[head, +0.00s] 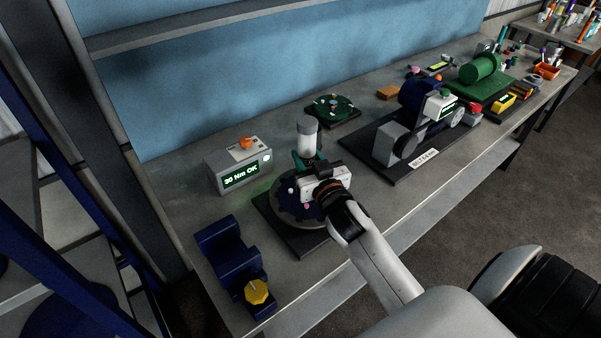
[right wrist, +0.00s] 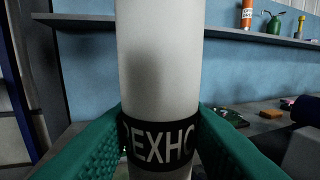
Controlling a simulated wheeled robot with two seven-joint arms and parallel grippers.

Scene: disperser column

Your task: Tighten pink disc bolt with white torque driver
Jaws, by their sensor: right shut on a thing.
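The driver's lower tip is hidden behind my gripper. My left gripper is not in view.
A grey box (head: 229,173) with a display reading "30 Nm OK" stands left of the disc. A blue block fixture (head: 222,240) with a yellow knob (head: 257,291) is at front left.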

